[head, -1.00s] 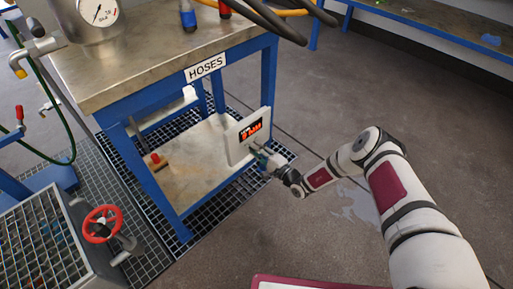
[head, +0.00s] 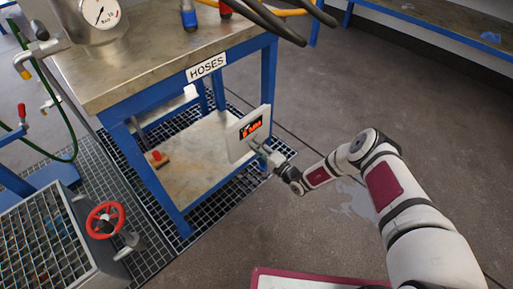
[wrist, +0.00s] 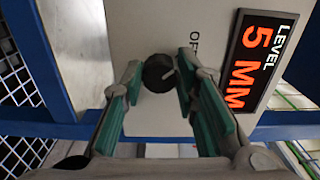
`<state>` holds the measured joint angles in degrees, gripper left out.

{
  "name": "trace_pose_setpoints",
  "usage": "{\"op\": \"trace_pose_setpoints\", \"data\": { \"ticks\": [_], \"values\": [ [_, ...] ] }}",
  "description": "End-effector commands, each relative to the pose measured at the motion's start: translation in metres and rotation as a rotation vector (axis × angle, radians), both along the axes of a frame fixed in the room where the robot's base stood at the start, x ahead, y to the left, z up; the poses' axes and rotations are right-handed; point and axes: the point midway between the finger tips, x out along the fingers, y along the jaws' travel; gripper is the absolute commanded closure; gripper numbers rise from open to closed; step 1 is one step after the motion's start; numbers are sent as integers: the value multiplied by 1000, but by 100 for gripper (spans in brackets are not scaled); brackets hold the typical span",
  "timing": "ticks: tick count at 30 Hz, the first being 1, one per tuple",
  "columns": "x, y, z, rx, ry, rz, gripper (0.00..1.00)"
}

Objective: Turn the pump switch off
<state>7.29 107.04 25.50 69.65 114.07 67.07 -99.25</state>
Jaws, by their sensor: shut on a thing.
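The pump switch (wrist: 158,73) is a dark round knob with a pale pointer line on a white panel (head: 236,151). In the wrist view, my gripper (wrist: 160,70) has one green-padded finger on each side of the knob and is shut on it. The pointer line slants towards the right finger. Letters "OF" show above the knob, the rest hidden by that finger. In the head view, my gripper (head: 257,147) is at the panel's lower part and hides the knob.
The panel is at the front right of a blue-framed bench (head: 185,240) with a HOSES label (head: 206,67). A red handwheel (head: 105,220) and a grating crate (head: 40,245) are at left. Floor (head: 400,100) to the right is open.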

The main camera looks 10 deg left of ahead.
Motion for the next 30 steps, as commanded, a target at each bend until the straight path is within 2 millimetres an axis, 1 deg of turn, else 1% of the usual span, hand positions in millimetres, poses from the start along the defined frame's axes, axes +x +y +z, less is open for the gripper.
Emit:
{"op": "trace_pose_setpoints", "data": {
  "ticks": [1,2,3,12,16,20,24,30],
  "values": [
    [-1,0,-1,-2,2,1,68],
    [-1,0,-1,-2,2,1,61],
    [-1,0,-1,-2,2,1,52],
    [0,-1,-1,0,1,0,52],
    [-5,-7,-1,-1,2,0,52],
    [-17,-23,-1,0,5,-2,52],
    [-34,-46,-1,0,4,-3,52],
    [-58,-75,-1,0,3,-2,52]
  ]
}}
